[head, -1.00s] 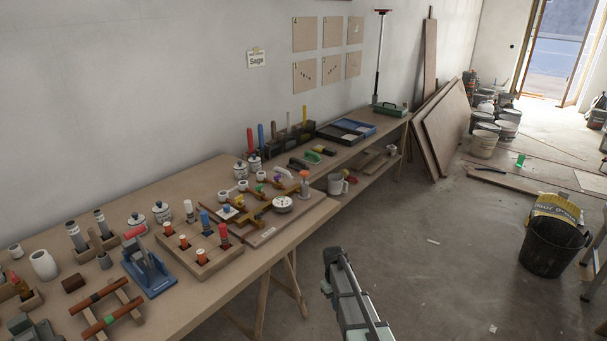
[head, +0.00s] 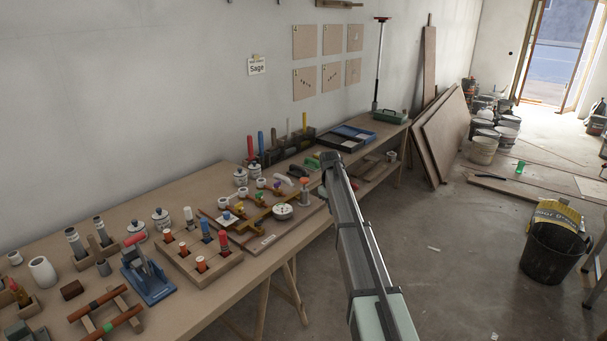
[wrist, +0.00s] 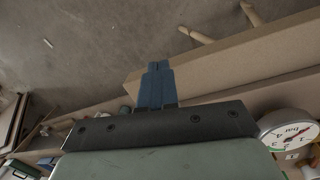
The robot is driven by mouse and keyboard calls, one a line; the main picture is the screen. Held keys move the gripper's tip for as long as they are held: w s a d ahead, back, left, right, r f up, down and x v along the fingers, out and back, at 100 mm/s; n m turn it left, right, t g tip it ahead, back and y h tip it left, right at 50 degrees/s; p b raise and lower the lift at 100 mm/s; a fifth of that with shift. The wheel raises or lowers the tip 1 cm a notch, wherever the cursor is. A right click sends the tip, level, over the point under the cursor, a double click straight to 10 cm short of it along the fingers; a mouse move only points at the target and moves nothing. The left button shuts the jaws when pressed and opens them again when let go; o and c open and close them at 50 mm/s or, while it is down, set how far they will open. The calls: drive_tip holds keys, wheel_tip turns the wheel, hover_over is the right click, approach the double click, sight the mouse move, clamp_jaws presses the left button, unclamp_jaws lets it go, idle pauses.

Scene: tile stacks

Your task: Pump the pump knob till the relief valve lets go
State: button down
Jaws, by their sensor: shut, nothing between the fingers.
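The pump board (head: 262,243) lies on the bench and bears brass-coloured pipework with small coloured handles. An orange-topped upright knob (head: 304,183) stands behind the gauge and looks like the pump knob. I cannot tell which part is the relief valve or read the needle surely. My gripper's blue fingers (wrist: 157,72) are together and empty, above the bench's front edge and apart from the gauge. In the head view my arm hides the fingertips.
A wooden block with red and orange pegs (head: 205,266) and a blue lever device (head: 150,280) stand left of the board. Several white lidded pots and cups stand around it. Trays (head: 345,138) lie farther back. Open floor lies right of the bench.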

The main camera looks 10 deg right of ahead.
drive_tip(key=w+a+r+n, duration=0.1)
drive_tip(key=w+a+r, duration=0.15)
drive_tip(key=r, duration=0.35)
drive_tip(key=w+a+r, duration=0.1)
drive_tip(key=w+r, duration=0.2)
drive_tip(key=r, duration=0.2)
wheel_tip(320, 180, up, 14)
drive_tip(key=n, duration=0.2)
hover_over(303, 180)
drive_tip(key=shift+s+a+f+y, duration=0.15)
drive_tip(key=shift+s+f+y, duration=0.1)
drive_tip(key=shift+y, duration=0.15)
drive_tip(key=shift+f, duration=0.1)
drive_tip(key=f, duration=1.3)
drive_tip(key=shift+w+d+f, duration=0.25)
drive_tip(key=shift+w+f, duration=0.1)
drive_tip(key=shift+f, duration=0.05)
drive_tip(key=shift+f, duration=1.5)
drive_tip(key=shift+s, duration=0.1)
